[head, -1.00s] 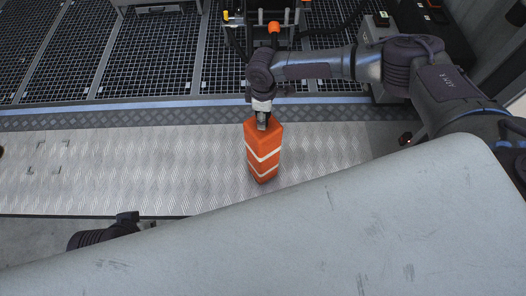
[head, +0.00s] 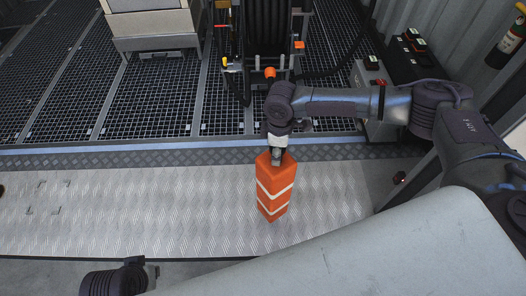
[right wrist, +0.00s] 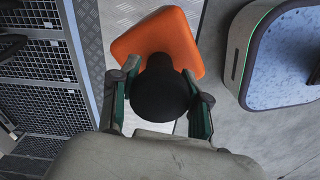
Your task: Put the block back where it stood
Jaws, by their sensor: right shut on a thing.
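The block (head: 275,190) is a tall orange box with white stripes, upright in the head view, at the end of my right arm. My right gripper (head: 277,158) is over its top. In the right wrist view the two fingers of the right gripper (right wrist: 160,105) close on a dark round knob (right wrist: 160,88) on top of the orange block (right wrist: 165,40). Whether the block's bottom touches the floor plate is hard to tell. Corner marks (head: 47,197) show on the metal plate at the left. My left arm shows at the bottom left; its gripper fingers are not clear.
A bright treadplate strip (head: 150,205) runs across, mostly clear left of the block. Behind it are dark floor gratings (head: 170,95), a hose reel (head: 268,30) and a pale cabinet (head: 150,22). A fire extinguisher (head: 510,38) hangs at the right.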

